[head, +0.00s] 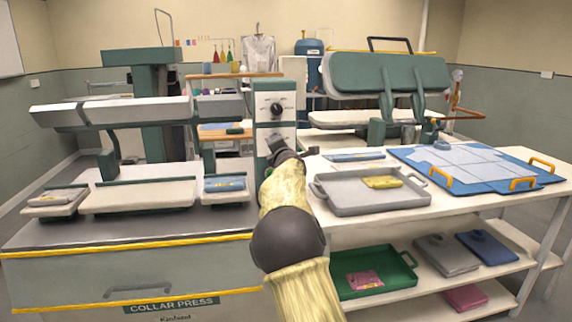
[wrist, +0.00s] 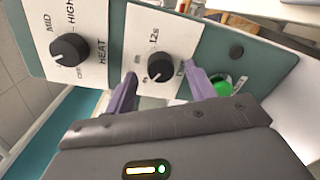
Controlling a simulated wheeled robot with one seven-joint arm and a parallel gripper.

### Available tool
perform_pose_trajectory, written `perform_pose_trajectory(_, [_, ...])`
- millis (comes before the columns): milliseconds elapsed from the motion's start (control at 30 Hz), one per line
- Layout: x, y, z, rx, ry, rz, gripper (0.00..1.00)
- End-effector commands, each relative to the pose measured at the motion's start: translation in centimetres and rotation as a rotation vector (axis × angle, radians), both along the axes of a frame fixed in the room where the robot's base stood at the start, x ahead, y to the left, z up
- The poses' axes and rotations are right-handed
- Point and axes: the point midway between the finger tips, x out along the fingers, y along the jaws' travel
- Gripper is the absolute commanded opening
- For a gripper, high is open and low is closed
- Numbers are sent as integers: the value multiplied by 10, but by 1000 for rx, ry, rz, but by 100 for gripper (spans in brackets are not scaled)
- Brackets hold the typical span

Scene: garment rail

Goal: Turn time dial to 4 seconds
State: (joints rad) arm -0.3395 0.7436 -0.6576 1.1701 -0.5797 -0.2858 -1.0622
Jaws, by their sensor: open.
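The time dial (wrist: 159,67) is a black round knob on a white plate, with "12s" printed near it in the wrist view. Its pointer mark is small and I cannot read its setting surely. My gripper (wrist: 161,75) is open, with one purple-grey finger on each side of the time dial; I cannot tell whether they touch it. In the head view my gripper (head: 279,151) is at the lower part of the control panel (head: 262,124) and hides the time dial there.
The heat dial (wrist: 70,49) sits beside the time dial, and a green button (wrist: 223,88) is on the other side. The collar press (head: 140,195) stands left. A grey tray (head: 335,203) and a blue board (head: 535,180) lie on the right table.

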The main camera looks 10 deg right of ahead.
Motion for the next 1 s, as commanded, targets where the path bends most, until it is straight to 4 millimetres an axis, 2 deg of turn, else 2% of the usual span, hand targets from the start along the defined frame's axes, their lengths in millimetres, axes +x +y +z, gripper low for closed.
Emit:
perform_pose_trajectory(800, [-130,4,4,4,1,2,55])
perform_pose_trajectory(1000, [-151,5,6,1,0,1,55])
